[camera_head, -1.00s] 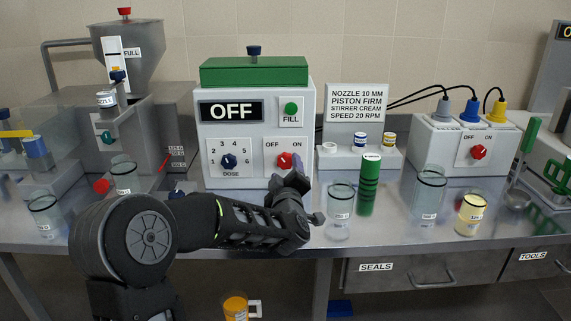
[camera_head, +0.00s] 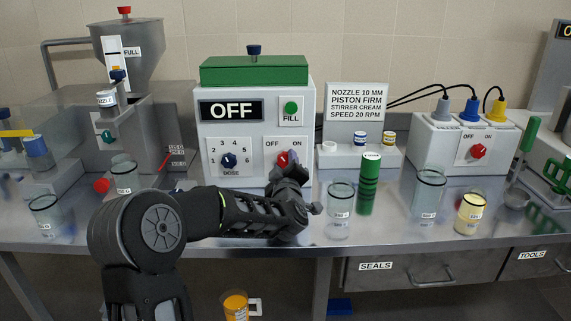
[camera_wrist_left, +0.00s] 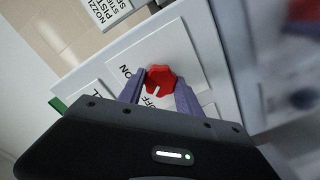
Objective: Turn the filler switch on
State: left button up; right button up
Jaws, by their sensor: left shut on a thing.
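The filler (camera_head: 255,130) is a white box with a green lid, and its display reads OFF. Its red switch knob (camera_head: 283,158) sits on a plate marked OFF and ON, below the green FILL button (camera_head: 291,108). My left gripper (camera_head: 287,166) is at the knob, partly hiding it. In the left wrist view the red knob (camera_wrist_left: 160,80) lies between the two purple fingers of my left gripper (camera_wrist_left: 158,90), which are shut on it. The white mark on the knob points toward the OFF label. My right gripper is not in view.
A blue DOSE dial (camera_head: 229,160) is left of the knob. A clear jar (camera_head: 340,212) and a green cylinder (camera_head: 369,185) stand to the right of my gripper. Another box with a red knob (camera_head: 477,151) stands further right.

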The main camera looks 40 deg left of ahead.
pick_arm(q)
grip_shut()
jog(key=shift+m, duration=0.5)
jog(key=m, duration=0.3)
jog(key=shift+m, duration=0.3)
jog(key=m+p, duration=0.1)
jog(key=m, duration=0.3)
jog(key=shift+r+p, duration=0.1)
jog(key=shift+p, duration=0.3)
jog(key=m+p, duration=0.2)
jog(key=m, duration=0.3)
jog(key=shift+m, duration=0.3)
jog(key=o, duration=0.8)
grip_release()
jog(key=shift+c, duration=0.2)
